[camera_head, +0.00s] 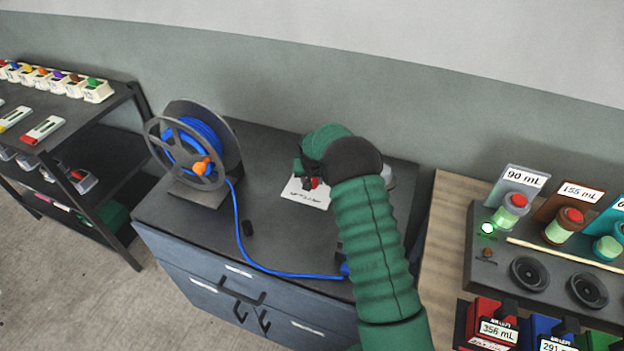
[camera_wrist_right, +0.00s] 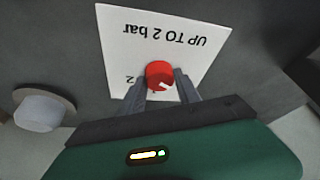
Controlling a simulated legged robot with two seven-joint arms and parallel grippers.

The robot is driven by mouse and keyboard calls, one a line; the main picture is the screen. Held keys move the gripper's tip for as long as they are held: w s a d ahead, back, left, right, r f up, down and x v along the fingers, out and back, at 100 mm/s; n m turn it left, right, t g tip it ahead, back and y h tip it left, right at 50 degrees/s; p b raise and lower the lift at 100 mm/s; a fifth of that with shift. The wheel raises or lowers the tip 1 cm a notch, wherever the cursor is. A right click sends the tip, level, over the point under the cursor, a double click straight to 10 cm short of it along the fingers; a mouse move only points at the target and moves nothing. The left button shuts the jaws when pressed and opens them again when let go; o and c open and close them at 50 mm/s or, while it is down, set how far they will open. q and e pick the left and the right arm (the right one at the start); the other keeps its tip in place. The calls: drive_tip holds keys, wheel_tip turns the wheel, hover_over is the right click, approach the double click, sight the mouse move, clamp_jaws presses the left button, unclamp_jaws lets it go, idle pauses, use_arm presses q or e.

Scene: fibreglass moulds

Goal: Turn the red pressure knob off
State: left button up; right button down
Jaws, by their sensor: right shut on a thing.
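The red pressure knob (camera_wrist_right: 160,76) sits on a white label plate reading "UP TO 2 bar" (camera_wrist_right: 185,40), which appears upside down in the right wrist view. My right gripper (camera_wrist_right: 165,88) has its two fingers on either side of the knob and is shut on it. A small white mark shows on the knob's lower right. In the head view the knob (camera_head: 315,183) is partly hidden by my green right arm, and the plate (camera_head: 309,198) lies on the dark cabinet top. My right gripper (camera_head: 306,176) is partly hidden there too. My left gripper is not in view.
A reel of blue hose (camera_head: 204,140) stands left on the cabinet (camera_head: 275,230), its hose running along the front edge. A white round fitting (camera_wrist_right: 40,110) is beside the plate. A wooden bench with dispensers (camera_head: 512,212) is at right; a dark shelf (camera_head: 75,140) is at left.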

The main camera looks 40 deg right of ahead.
drive_tip(key=shift+r, duration=0.1)
drive_tip(key=c, duration=0.9)
unclamp_jaws()
drive_tip(key=b+v, duration=0.1)
drive_tip(key=v, duration=1.5)
drive_tip(key=shift+s+a+r, duration=0.1)
drive_tip(key=shift+r, duration=0.1)
